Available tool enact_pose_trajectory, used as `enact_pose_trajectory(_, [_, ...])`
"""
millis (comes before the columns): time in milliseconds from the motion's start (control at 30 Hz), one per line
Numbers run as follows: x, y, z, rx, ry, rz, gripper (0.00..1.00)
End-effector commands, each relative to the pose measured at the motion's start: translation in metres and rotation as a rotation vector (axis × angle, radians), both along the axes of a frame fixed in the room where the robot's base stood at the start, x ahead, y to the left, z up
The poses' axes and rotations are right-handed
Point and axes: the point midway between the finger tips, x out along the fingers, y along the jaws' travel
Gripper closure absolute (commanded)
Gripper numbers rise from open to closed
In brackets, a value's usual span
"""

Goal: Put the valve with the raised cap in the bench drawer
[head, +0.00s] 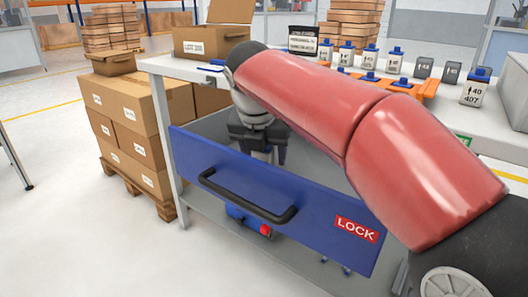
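Blue-capped valves with light label blocks stand in a row on the bench top, among them one at the back (371,57) and one at the right front (475,90). Others sit low in an orange rack (429,88). I cannot tell which one has the raised cap. The bench drawer (285,190) is pulled open; its blue front has a black handle and a red LOCK label. My gripper (262,153) points down over the open drawer, behind its front. A small bluish shape shows beside the fingers; whether they hold it is unclear. My red arm hides part of the bench and drawer.
Grey blocks (423,69) stand near the valves. An open carton (211,40) and a dark sign (311,41) are on the bench. Stacked cartons on a pallet (150,195) stand left of it. Blue and red items (265,230) lie below the drawer.

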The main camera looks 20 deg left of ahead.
Motion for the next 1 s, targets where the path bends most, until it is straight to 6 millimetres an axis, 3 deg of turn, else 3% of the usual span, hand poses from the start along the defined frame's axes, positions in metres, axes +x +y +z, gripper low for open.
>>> enact_pose_trajectory(333, [-0.002,0.000,0.011,0.002,-0.002,0.001,0.42])
enact_pose_trajectory(800, [-0.038,0.001,0.097,0.002,-0.002,0.002,0.42])
enact_pose_trajectory(1000, [-0.045,0.000,0.113,0.000,0.000,0.001,0.42])
